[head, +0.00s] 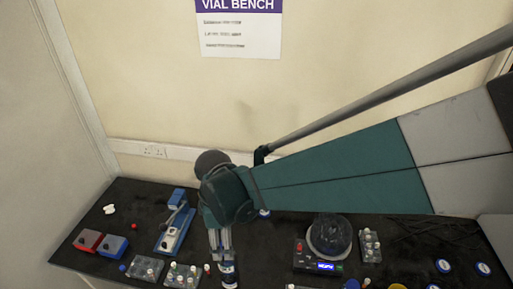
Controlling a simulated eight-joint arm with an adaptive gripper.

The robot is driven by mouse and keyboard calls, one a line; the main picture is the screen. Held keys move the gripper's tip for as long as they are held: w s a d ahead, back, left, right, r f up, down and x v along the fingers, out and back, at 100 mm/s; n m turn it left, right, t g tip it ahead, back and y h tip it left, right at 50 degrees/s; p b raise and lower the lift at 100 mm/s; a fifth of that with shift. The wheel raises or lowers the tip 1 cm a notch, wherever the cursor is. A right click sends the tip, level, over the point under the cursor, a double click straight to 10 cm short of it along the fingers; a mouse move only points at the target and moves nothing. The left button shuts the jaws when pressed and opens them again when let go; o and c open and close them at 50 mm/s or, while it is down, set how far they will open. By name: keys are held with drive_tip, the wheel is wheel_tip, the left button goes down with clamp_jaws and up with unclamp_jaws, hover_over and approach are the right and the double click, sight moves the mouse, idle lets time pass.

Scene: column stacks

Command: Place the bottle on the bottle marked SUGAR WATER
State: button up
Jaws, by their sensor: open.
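My gripper (224,256) points down over the front middle of the dark bench, with its jaws open. A small bottle (229,277) with a dark and white band stands right below the fingertips. I cannot tell whether the fingers touch it. On the right, round tops with blue and white discs, one nearer (445,266) and one farther right (483,269), may be bottles seen from above. No SUGAR WATER marking is readable, so I cannot tell which bottle bears it.
Vial racks stand left of my gripper (145,268) (183,275) and at the right (371,246). A domed machine (329,235) with a lit display stands right of centre. A blue lever device (174,230), a red box (88,240) and a blue box (114,246) are left. The wall closes the back.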

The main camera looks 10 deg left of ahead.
idle(0.4)
drive_tip(key=w+d+r+m+t, duration=0.15)
drive_tip(key=d+r+m, duration=0.3)
drive_tip(key=d, duration=0.55)
drive_tip(key=d+r+m+t+y, duration=0.15)
drive_tip(key=d+r+m, duration=0.3)
drive_tip(key=d, duration=0.55)
drive_tip(key=w+d+r+m+t, duration=0.15)
drive_tip(key=d+r+m, duration=0.3)
drive_tip(key=d, duration=0.55)
drive_tip(key=s+d+r+m+t, duration=0.1)
drive_tip(key=s+d+m, duration=0.1)
drive_tip(key=d, duration=0.3)
drive_tip(key=s+d+m+t+h, duration=0.1)
drive_tip(key=s+d+m, duration=0.1)
drive_tip(key=d+m, duration=0.2)
drive_tip(key=shift+s+d+r+m+t, duration=0.35)
drive_tip(key=shift+d, duration=0.4)
drive_tip(key=shift+h, duration=0.25)
drive_tip(key=shift+f, duration=0.1)
wheel_tip(320, 180, down, 10)
drive_tip(key=b, duration=1)
drive_tip(key=shift+f, duration=0.1)
